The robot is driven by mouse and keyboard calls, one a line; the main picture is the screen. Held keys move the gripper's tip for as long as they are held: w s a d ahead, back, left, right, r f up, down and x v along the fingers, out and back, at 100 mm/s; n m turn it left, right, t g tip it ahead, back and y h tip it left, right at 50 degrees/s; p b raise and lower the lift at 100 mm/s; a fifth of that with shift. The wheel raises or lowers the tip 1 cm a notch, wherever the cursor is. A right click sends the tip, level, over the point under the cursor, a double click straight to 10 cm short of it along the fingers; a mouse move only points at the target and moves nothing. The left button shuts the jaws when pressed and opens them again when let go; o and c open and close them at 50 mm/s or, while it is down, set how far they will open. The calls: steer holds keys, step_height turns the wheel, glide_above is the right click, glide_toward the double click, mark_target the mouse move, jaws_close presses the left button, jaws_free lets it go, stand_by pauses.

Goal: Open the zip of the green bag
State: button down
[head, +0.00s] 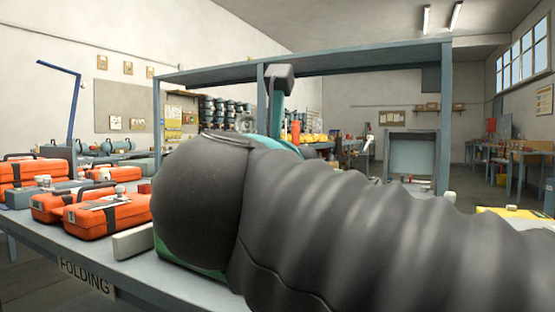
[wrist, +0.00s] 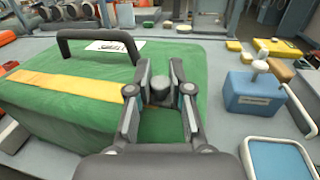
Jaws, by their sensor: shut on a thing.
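The green bag (wrist: 65,115) fills the left and middle of the wrist view. It has a black carry handle (wrist: 97,36), a white label (wrist: 113,47) and a yellow strip (wrist: 75,84) along its top. My gripper (wrist: 161,80) is at the bag's right end, its two fingers closed on a small grey zip pull (wrist: 160,92) near the yellow strip's end. I cannot tell how far the zip is open. In the head view my dark arm hides most of the bag; only a green lower corner (head: 185,262) shows.
Orange cases (head: 105,213) stand on the bench at left, with a pale block (head: 132,241) beside the green bag. In the wrist view, a blue block with a knob (wrist: 253,92) and a blue tray (wrist: 280,160) stand to the right. Grey bench surface shows between them.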

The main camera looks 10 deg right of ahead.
steer(key=shift+s+d, duration=0.1)
steer(key=shift+d, duration=0.05)
steer(key=c, duration=1)
jaws_free()
steer(key=shift+s, duration=0.1)
steer(key=v, duration=1.1)
steer(key=shift+s, duration=0.35)
steer(key=shift+a, duration=0.2)
